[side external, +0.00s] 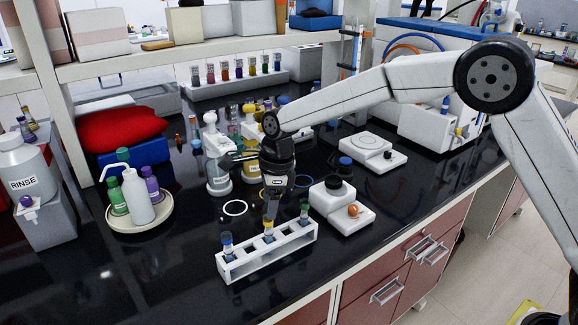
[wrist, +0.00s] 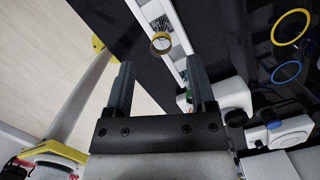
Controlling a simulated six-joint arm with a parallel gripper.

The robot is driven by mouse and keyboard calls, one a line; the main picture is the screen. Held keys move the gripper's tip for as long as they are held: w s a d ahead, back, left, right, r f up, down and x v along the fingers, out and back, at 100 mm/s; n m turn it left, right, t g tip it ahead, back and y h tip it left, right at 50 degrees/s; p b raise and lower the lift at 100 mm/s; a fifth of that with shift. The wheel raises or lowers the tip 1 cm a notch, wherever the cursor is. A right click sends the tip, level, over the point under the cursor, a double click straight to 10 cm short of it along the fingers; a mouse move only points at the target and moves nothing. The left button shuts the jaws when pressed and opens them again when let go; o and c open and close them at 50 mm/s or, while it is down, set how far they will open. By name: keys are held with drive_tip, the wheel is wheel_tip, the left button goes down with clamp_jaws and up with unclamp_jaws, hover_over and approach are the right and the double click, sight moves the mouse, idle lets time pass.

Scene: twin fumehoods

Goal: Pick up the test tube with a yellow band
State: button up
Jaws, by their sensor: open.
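The test tube with a yellow band (side external: 268,229) stands in the middle of a white rack (side external: 290,252) near the bench's front edge. In the wrist view its yellow ring (wrist: 161,42) shows just beyond the fingertips, centred between them. My gripper (side external: 270,216) points down directly above this tube, close to its top. In the wrist view my gripper (wrist: 160,64) is open, with nothing between its fingers. A blue-banded tube (side external: 228,243) stands at the rack's left end and a green-banded tube (side external: 304,210) at its right end. Whether the fingers touch the yellow-banded tube cannot be told.
A small white device with an orange knob (side external: 353,210) stands right of the rack. Glass bottles (side external: 217,165) stand behind my gripper. A round tray (side external: 138,211) with wash bottles is at left. The dark bench left of the rack is clear.

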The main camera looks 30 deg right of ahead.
sight(265, 243)
drive_tip(key=shift+f, duration=0.1)
drive_tip(key=shift+w+a+f, duration=0.1)
drive_tip(key=shift+a+f, duration=0.05)
drive_tip(key=shift+f, duration=1.05)
drive_tip(key=shift+f, duration=0.1)
drive_tip(key=shift+w+a+f, duration=0.1)
drive_tip(key=shift+a+f, duration=0.05)
drive_tip(key=shift+f, duration=1.1)
drive_tip(key=shift+w+a+f, duration=0.1)
drive_tip(key=shift+f, duration=1.15)
clamp_jaws()
